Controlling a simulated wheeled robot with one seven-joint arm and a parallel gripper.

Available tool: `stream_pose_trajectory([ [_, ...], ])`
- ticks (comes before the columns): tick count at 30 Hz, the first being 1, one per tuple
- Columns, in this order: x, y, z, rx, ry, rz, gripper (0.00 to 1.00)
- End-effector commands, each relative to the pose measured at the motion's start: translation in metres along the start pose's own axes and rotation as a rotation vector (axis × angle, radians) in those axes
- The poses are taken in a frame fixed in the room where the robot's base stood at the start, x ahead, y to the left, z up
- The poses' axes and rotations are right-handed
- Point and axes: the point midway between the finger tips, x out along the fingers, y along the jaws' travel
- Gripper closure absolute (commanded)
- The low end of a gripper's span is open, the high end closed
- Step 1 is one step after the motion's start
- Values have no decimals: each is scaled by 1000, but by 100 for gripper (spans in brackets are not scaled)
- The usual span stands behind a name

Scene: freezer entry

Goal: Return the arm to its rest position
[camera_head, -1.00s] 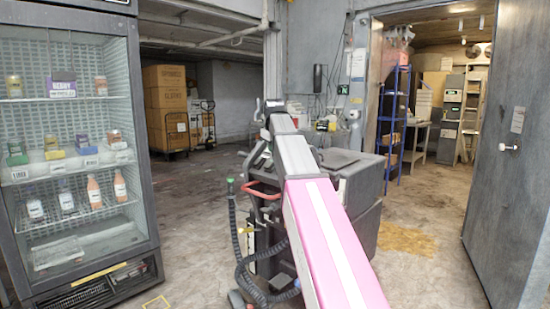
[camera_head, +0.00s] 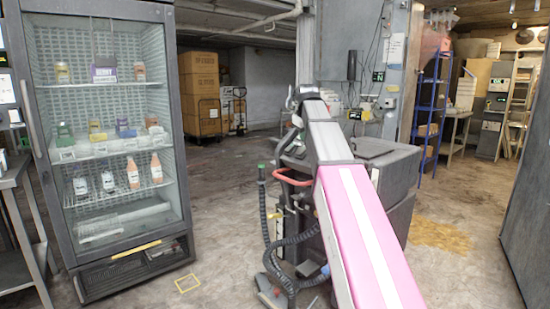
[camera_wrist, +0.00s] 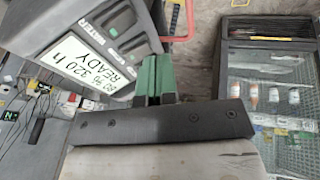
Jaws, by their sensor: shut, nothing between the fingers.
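My arm, a pink and white link (camera_head: 365,235) with a grey part beyond it, reaches away from me across the middle of the head view. Its far end (camera_head: 306,92) is in front of a dark floor machine, and the gripper cannot be made out clearly there. In the wrist view my gripper (camera_wrist: 153,75) shows as two green fingers side by side beyond a dark plate. It is shut and empty. The machine's panel (camera_wrist: 85,60), reading READY, is beside the fingers in that view; I cannot tell whether they touch it.
A glass-door refrigerator (camera_head: 165,115) with bottles and jars stands at left. Stacked boxes (camera_head: 199,85) are behind. A blue shelf rack (camera_head: 430,115) stands at right, near a doorway. Floor (camera_head: 215,225) is clear between refrigerator and machine.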

Motion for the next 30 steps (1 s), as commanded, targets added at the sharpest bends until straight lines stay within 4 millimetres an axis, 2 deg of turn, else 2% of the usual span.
stream_pose_trajectory([
  [1, 20, -8, 10, 13, -11, -9, 100],
  [6, 86, -31, 38, 75, -47, -36, 100],
  [15, 189, -76, 96, 187, -112, -78, 100],
  [24, 274, -128, 164, 301, -181, -113, 100],
  [30, 320, -166, 215, 376, -231, -132, 100],
])
